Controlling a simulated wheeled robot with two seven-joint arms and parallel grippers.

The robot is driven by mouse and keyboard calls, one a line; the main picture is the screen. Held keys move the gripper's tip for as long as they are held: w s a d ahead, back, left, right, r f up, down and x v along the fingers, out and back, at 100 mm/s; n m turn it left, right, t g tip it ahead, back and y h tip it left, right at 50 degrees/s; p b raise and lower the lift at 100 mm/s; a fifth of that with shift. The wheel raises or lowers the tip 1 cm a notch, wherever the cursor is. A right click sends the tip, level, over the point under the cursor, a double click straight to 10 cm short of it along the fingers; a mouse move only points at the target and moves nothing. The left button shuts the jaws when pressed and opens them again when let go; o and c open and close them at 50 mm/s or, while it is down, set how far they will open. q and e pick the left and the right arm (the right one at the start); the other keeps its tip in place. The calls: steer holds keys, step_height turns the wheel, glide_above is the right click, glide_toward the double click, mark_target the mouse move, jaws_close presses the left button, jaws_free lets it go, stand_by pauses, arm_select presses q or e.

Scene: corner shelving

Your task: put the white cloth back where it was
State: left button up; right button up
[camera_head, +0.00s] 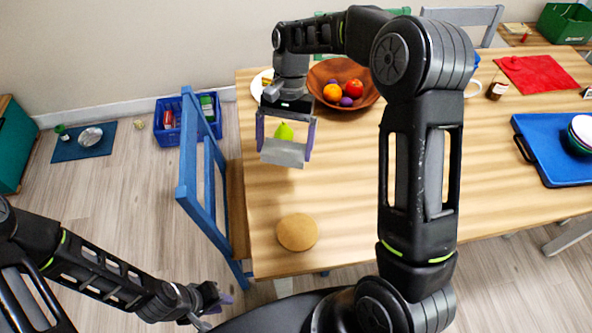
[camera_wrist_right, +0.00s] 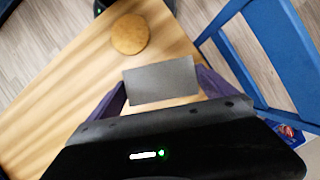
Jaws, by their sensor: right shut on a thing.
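My right gripper (camera_head: 284,145) is above the left part of the wooden table, its purple fingers shut on a flat, grey rectangular piece (camera_head: 283,153). The piece spans between the fingers and also shows in the right wrist view (camera_wrist_right: 161,82). I cannot tell whether it is the white cloth; no plainly white cloth shows elsewhere. My left gripper (camera_head: 214,307) is low at the left, off the table, with its fingers apart and nothing seen between them.
The wooden table (camera_head: 350,220) bears a round tan board (camera_head: 297,232), a brown fruit bowl (camera_head: 365,94), a red cloth (camera_head: 538,74) and a blue tray (camera_head: 548,155). A green pear (camera_head: 284,131) shows behind the gripper. A blue chair (camera_head: 188,160) stands at the table's left edge.

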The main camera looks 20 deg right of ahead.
steer(key=d+m+t, duration=0.1)
steer(key=m, duration=0.3)
steer(key=w+d+f+m+t+y, duration=0.1)
steer(key=d+m+t, duration=0.1)
steer(key=m, duration=0.3)
steer(key=d+f+m+t, duration=0.1)
steer(key=d+m, duration=0.1)
steer(key=m, duration=0.2)
steer(key=shift+w+f+t+y+b, duration=0.1)
steer(key=shift+w+t+y+b, duration=0.2)
steer(key=shift+w+y+b, duration=0.1)
steer(key=shift+f, duration=0.1)
step_height(320, 180, down, 6)
steer(key=shift+f, duration=0.1)
steer(key=shift+a, duration=0.1)
steer(key=shift+f+p, duration=0.4)
steer(key=shift+f, duration=1.4)
